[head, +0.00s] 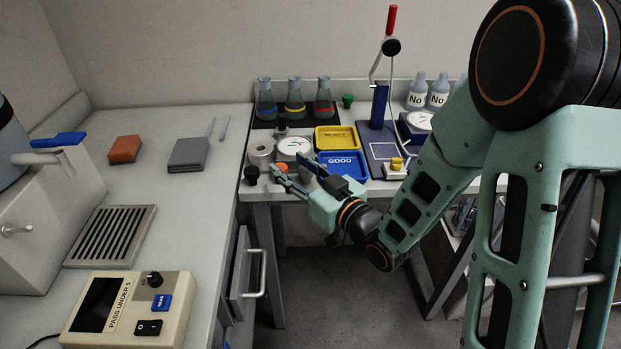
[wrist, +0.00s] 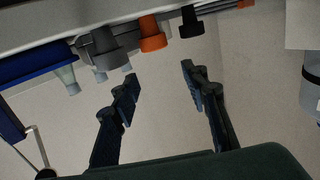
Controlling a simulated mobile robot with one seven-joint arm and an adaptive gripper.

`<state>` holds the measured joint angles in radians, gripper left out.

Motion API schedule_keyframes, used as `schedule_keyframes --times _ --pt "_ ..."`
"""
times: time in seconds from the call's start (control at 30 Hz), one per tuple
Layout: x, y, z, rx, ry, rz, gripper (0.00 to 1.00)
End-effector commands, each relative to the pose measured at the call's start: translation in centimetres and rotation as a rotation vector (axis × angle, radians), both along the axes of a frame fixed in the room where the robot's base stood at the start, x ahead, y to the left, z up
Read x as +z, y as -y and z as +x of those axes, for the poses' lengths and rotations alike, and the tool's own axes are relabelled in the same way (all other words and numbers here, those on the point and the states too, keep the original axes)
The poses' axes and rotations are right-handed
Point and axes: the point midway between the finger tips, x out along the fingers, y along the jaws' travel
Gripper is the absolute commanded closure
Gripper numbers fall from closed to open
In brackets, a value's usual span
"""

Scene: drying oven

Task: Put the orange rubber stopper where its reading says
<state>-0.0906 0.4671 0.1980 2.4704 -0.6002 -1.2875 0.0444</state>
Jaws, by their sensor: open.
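The orange rubber stopper (head: 281,167) stands near the front edge of the back bench, partly hidden by my gripper (head: 288,168). In the wrist view the orange stopper (wrist: 152,36) sits between a grey stopper (wrist: 106,52) and a black stopper (wrist: 190,22). My gripper (wrist: 160,82) is open and empty, its fingers pointing at the row of stoppers and apart from them. A beige meter (head: 130,309) labelled "PASS UNDER 5" has a dark, blank-looking display (head: 98,304). A blue tray marked "GOOD" (head: 360,176) and a yellow tray (head: 353,136) with unclear lettering lie on the back bench.
Flasks with coloured bands (head: 295,98) stand behind a white round dial (head: 291,145) and a roll (head: 262,151). A stand with a red-topped rod (head: 380,108) rises right of the trays. An open drawer (head: 245,272) juts out from the left bench.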

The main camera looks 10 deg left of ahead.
Motion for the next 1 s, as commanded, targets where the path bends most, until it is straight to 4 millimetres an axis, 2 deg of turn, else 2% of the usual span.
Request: schedule_keyframes --times 0.03,0.27,1.0 --pt "0.1 1.1 -0.8 -0.004 -0.001 0.001 0.59" --pt "0.8 3.2 -2.8 -0.002 -0.006 0.002 0.59" --pt "0.7 4.9 -4.2 0.002 -0.002 -0.002 0.59"
